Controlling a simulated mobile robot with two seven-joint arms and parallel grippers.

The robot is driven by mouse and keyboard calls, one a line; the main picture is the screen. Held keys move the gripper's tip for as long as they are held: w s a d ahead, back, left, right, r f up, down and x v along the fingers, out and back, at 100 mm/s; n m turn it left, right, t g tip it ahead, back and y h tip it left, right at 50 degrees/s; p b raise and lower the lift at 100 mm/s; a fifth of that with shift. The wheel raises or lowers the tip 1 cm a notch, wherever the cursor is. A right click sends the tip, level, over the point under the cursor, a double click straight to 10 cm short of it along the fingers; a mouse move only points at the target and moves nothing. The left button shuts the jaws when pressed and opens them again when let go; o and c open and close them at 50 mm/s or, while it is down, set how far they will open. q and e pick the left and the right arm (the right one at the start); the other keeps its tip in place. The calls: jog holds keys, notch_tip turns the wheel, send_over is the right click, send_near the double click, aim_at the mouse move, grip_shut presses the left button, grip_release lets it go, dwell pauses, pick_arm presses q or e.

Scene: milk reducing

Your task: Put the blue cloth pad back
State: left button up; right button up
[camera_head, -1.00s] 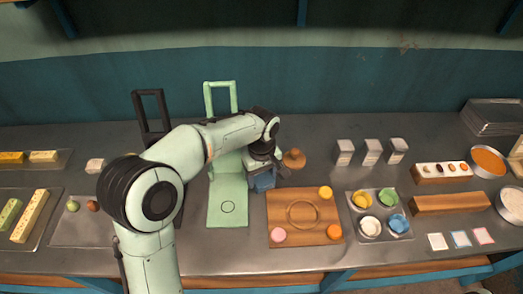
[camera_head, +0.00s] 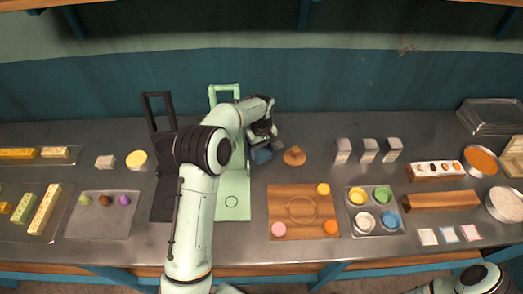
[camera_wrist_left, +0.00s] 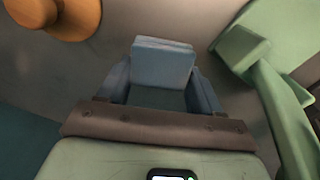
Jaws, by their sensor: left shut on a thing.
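The blue cloth pad (camera_head: 262,156) is held by my left gripper (camera_head: 261,148), over the back of the counter between the green board and a wooden knob-topped object. In the left wrist view the blue-grey pad (camera_wrist_left: 162,65) sits between the two fingers of the left gripper (camera_wrist_left: 160,95), which are shut on it. The arm above hides part of the pad in the head view. Whether the pad touches the counter cannot be told. My right gripper is not in view; only part of my right arm shows at the bottom right.
The green board (camera_head: 233,205) with its upright handle stands left of the pad, a dark one (camera_head: 165,205) beside it. The wooden knob-topped object (camera_head: 294,156) is close on the right. A wooden board (camera_head: 287,225) and a tray of colored bowls (camera_head: 374,232) are in front.

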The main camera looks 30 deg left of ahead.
aim_at(262, 149)
pick_arm(q)
jog(key=shift+w+a+f, duration=0.1)
jog(key=shift+w+f, duration=0.4)
jog(key=shift+f, duration=0.25)
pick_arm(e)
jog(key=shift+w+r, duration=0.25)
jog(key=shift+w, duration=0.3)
pick_arm(q)
jog(key=shift+s+f, duration=0.15)
jog(key=o, duration=1)
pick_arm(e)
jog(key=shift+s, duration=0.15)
pick_arm(q)
notch_tip(262, 149, up, 11)
jog(key=shift+r+p, duration=0.1)
jog(key=shift+p, duration=0.4)
jog(key=shift+r, duration=0.6)
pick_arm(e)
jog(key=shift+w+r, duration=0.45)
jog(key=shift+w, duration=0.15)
pick_arm(q)
jog(key=shift+f, duration=0.1)
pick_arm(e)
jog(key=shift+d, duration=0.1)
